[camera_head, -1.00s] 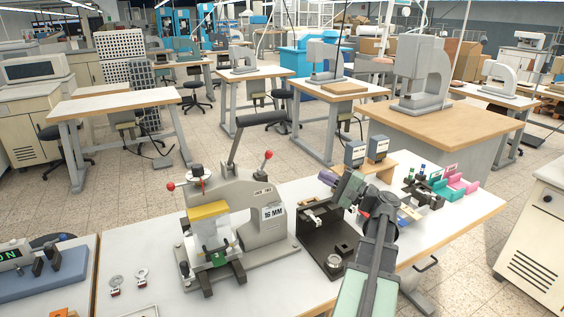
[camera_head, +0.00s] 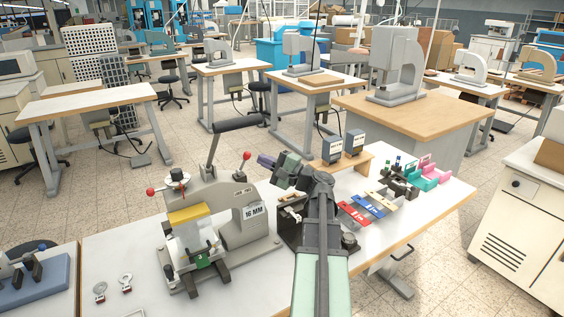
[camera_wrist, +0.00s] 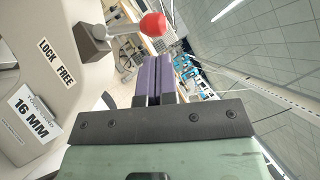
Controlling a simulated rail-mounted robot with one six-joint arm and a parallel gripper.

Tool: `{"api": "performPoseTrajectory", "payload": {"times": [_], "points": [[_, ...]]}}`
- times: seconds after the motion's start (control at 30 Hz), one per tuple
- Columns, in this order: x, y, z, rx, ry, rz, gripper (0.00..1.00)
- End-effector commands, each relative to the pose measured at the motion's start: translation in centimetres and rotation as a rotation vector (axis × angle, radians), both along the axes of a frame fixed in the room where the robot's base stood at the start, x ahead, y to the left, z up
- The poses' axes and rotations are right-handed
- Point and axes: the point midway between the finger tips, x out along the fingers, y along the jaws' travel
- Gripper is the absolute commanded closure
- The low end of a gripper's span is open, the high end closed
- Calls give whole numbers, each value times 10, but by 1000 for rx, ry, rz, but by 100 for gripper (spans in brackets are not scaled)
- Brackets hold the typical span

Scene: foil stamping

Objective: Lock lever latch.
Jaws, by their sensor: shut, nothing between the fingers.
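The grey stamping press (camera_head: 225,205) stands on the white table with a "16 MM" label. Its lever latch is a short rod with a red ball knob (camera_head: 246,156), rising from a grey block on the press, above the "LOCK FREE" label. In the wrist view the red knob (camera_wrist: 152,24) is just beyond my fingertips, up and slightly left. My gripper (camera_head: 264,160) has purple fingers, shut and empty, just right of the knob. The fingers (camera_wrist: 153,70) look apart from the lever, though the exact gap is unclear.
The press has a long black-gripped handle (camera_head: 238,124) and another red knob (camera_head: 150,191) at left. A black fixture (camera_head: 290,232) stands partly behind my arm. Coloured strips (camera_head: 368,205) and small holders (camera_head: 425,175) lie to the right.

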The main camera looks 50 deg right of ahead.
Motion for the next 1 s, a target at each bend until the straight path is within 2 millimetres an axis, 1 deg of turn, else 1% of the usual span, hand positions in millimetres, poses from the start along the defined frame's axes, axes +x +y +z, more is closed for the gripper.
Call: {"api": "performPoseTrajectory", "payload": {"times": [0.03,0.2,0.6,1.0], "points": [[2,7,5,0,0,0,100],[6,15,7,-1,0,0,100],[6,15,8,-6,1,0,100],[7,17,12,-64,18,0,100]]}}
